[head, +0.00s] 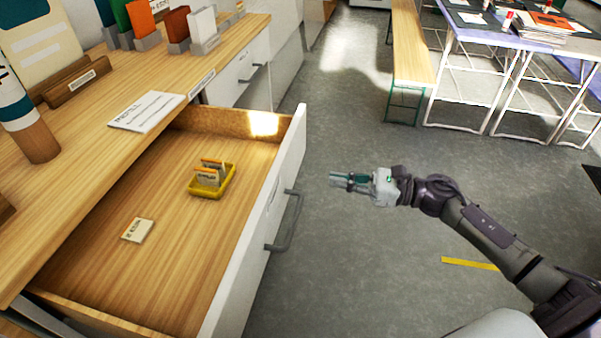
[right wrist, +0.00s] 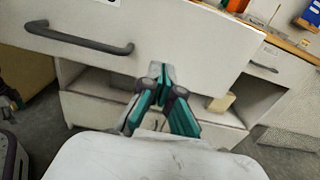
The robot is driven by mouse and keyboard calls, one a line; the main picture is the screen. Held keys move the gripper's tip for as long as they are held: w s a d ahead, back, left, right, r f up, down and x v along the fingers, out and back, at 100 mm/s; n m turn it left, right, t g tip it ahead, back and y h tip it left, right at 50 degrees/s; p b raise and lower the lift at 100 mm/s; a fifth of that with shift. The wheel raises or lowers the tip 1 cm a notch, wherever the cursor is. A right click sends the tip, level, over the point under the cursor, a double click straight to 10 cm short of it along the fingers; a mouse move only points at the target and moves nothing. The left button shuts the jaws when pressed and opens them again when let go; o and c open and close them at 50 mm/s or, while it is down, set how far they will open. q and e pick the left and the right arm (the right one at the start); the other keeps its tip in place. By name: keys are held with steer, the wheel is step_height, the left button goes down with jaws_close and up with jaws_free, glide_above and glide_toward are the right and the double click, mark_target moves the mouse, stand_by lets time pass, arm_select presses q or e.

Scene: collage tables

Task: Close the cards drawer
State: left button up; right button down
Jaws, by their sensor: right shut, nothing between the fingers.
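The open drawer (head: 165,262) is pulled well out from the wooden counter in the head view. Inside lie a yellow tray (head: 228,183) holding small cards and a single pale card (head: 138,230). The drawer's white front carries a grey handle (head: 292,222); the handle also shows at the upper left of the right wrist view (right wrist: 80,40). My right gripper (head: 334,180) is shut and empty, to the right of the drawer front and apart from it in the head view. In the right wrist view its fingers (right wrist: 162,72) point toward the white front.
The counter (head: 75,185) holds a paper sign (head: 147,111), card stands and a bottle-like object. A closed drawer (head: 240,72) is farther along. A bench (head: 412,45) and tables stand at the back right. The grey floor around my right arm is clear.

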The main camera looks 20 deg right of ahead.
mark_target(291, 173)
steer(key=p+x, duration=0.1)
steer(key=x, duration=0.6)
steer(key=shift+w+a, duration=0.2)
steer(key=shift+w, duration=0.05)
arm_select(q)
steer(key=shift+s+a+f, duration=0.2)
steer(key=shift+s+f, duration=1.2)
steer(key=shift+s, duration=0.05)
arm_select(e)
steer(key=shift+w+a, duration=0.2)
steer(key=shift+a, duration=0.2)
